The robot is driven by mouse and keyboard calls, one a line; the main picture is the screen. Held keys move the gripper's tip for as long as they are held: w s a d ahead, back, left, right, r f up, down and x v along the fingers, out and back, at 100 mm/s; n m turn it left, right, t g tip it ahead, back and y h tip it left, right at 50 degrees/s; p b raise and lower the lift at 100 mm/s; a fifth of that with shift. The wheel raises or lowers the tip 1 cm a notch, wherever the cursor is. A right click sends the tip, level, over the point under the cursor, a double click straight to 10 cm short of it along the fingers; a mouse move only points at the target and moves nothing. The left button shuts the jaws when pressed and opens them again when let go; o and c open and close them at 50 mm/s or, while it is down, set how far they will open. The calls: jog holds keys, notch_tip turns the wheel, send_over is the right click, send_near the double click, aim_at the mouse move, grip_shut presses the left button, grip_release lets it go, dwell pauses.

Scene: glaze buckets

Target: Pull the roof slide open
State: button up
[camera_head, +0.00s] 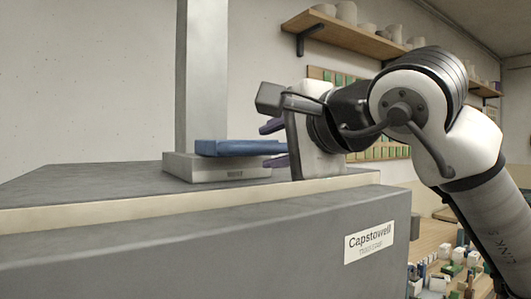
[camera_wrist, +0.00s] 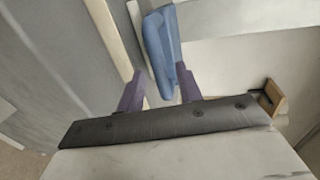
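The roof slide is a blue bar (camera_head: 235,148) lying flat in the pale base (camera_head: 215,171) of a square grey column (camera_head: 206,80) on the roof. My gripper (camera_head: 265,145) is at the slide's right end, its purple fingers on either side of the bar. In the wrist view the blue slide (camera_wrist: 160,45) reaches between the fingers of my gripper (camera_wrist: 160,69). The fingers are open, with a gap to the bar on at least one side. Whether the other finger touches it cannot be told.
The roof tops a big grey box with a "Capstowell" label (camera_head: 370,241). A wooden wall shelf (camera_head: 345,38) with pots hangs behind my arm. A bench (camera_head: 432,238) with small coloured items stands at lower right. The roof left of the column is clear.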

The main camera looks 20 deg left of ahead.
jog(key=b+v, duration=0.2)
jog(key=v, duration=0.8)
jog(key=shift+s+d, duration=0.25)
jog(key=shift+d, duration=0.1)
